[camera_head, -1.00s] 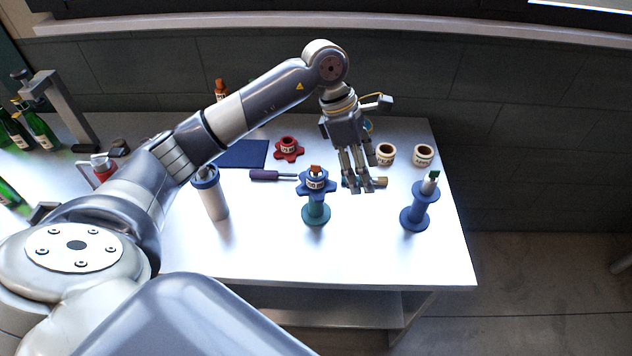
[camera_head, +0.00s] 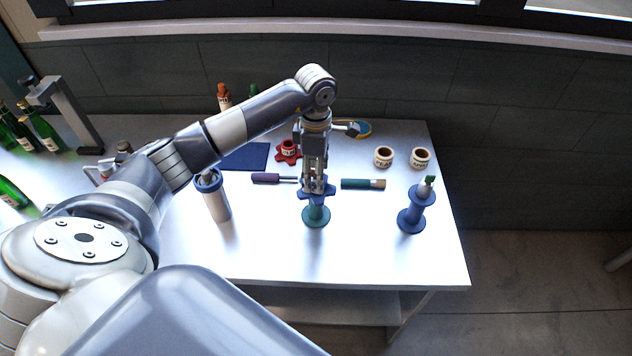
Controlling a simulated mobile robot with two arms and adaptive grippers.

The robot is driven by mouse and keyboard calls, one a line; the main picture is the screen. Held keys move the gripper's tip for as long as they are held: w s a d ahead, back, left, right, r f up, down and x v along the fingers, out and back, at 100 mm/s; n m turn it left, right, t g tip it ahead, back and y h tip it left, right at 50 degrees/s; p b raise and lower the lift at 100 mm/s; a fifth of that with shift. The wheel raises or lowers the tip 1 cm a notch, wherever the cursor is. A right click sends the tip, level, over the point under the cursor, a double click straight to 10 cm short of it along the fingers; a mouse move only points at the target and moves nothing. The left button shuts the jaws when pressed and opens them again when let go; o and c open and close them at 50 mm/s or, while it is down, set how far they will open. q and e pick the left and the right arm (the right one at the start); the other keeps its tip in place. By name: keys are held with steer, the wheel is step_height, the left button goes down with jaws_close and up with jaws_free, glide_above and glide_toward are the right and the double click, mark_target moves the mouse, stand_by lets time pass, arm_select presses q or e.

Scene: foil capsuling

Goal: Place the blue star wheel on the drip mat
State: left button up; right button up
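The blue star wheel (camera_head: 328,193) sits on top of a teal stand (camera_head: 316,216) in the middle of the table. The dark blue mat (camera_head: 245,157), which looks like the drip mat, lies flat and bare at the back left of it, partly behind my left arm. My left gripper (camera_head: 315,186) points down over the wheel, with its fingertips at the wheel's hub. The fingers cover the hub, and I cannot tell whether they grip it. My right gripper is not in view.
A red star wheel (camera_head: 289,157) and a purple-handled tool (camera_head: 267,178) lie between mat and stand. A green-handled brush (camera_head: 360,184), two cream rolls (camera_head: 384,157), a blue spool stand (camera_head: 411,221) and a white cylinder (camera_head: 216,203) stand or lie around. The table front is clear.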

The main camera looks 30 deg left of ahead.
arm_select(q)
steer(key=shift+f+p, duration=0.4)
steer(key=shift+f, duration=1)
steer(key=c, duration=1.3)
steer(key=shift+r, duration=0.1)
